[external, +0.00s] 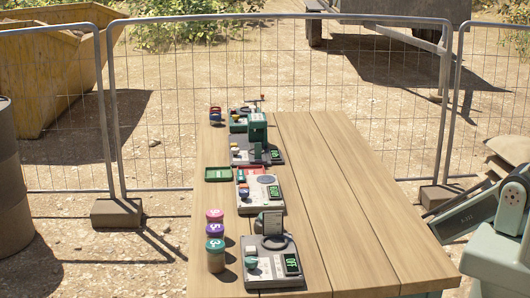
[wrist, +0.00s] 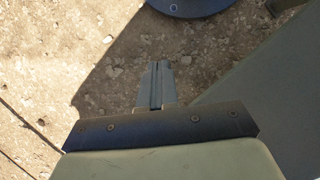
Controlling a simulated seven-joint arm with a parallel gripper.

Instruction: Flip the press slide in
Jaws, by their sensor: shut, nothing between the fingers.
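A machine that looks like the press (external: 257,127), with a green upright block on a dark grey base (external: 240,158), stands toward the far end of the table in the external view. A small dark upright part is at its front. I cannot tell which part is the slide or how it is set. My gripper (wrist: 158,70) shows in the wrist view with its two narrow fingers together and empty, above bare sandy ground. It touches nothing there. The fingers are not visible in the external view, where only part of my arm (external: 508,215) shows at the right edge.
A wooden table (external: 350,200) has a clear right side. Wire fencing (external: 350,90) stands behind.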

